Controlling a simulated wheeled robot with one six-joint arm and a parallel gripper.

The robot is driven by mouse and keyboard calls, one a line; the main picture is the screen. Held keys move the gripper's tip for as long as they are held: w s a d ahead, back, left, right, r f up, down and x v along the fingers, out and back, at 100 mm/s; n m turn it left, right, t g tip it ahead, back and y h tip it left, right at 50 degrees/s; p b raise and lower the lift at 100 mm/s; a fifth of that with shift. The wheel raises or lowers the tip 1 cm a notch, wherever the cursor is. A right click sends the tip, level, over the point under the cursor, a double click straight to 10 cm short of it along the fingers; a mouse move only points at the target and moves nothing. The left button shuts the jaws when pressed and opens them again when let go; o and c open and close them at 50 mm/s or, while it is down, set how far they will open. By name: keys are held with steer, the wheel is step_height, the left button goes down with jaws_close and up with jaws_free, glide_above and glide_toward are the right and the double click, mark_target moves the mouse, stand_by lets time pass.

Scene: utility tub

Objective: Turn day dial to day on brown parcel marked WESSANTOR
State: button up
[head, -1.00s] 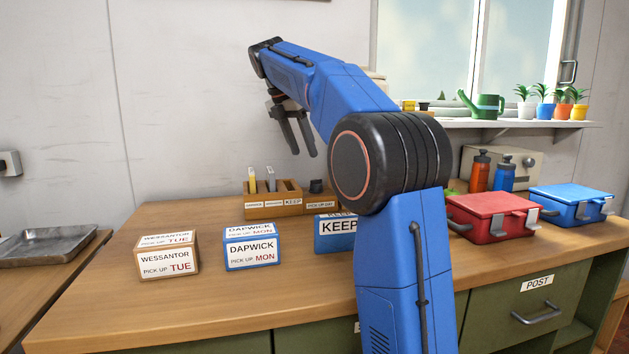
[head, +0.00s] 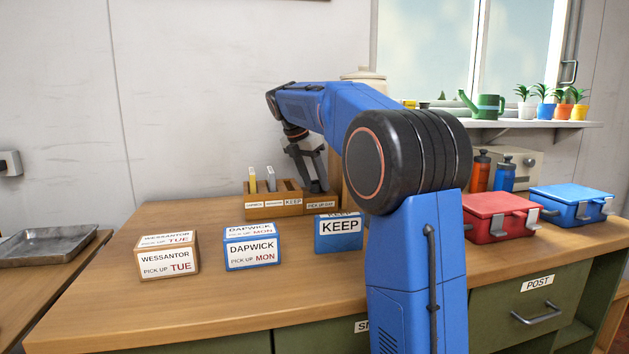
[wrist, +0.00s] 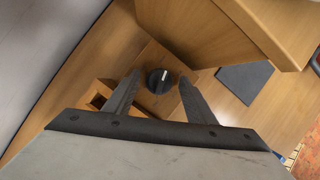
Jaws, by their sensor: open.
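The brown parcel (head: 167,262) stands at the left of the bench. Its labels read WESSANTOR, PICK UP TUE. The day dial (wrist: 158,82) is a round black knob with a white pointer mark, on a wooden base labelled PICK UP DAY (head: 321,205). In the wrist view the pointer aims up and slightly right. My gripper (head: 316,188) is open over the dial, its fingers on either side of the knob in the wrist view (wrist: 161,77). Contact cannot be told. In the head view the fingers hide most of the dial, and its day marks cannot be read.
A wooden rack (head: 262,208) with slots and upright tags adjoins the dial base on the left. A large wooden piece (wrist: 225,25) rises close to the dial. A blue DAPWICK MON parcel (head: 252,252) and blue KEEP box (head: 338,236) stand in front. Red (head: 495,216) and blue (head: 570,206) cases stand right.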

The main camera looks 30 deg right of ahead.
steer(key=c, duration=1)
steer(key=shift+c, duration=0.2)
steer(key=m+g, duration=0.1)
steer(key=m, duration=0.3)
steer(key=shift+w+m+g, duration=0.2)
steer(key=shift+m+g, duration=0.2)
steer(key=shift+w+d+m+g+y, duration=0.1)
steer(key=shift+m+g+y, duration=0.25)
steer(key=shift+m, duration=0.75)
steer(key=shift+m+g+y, duration=0.15)
steer(key=shift+m+g, duration=0.3)
steer(key=shift+m, duration=0.65)
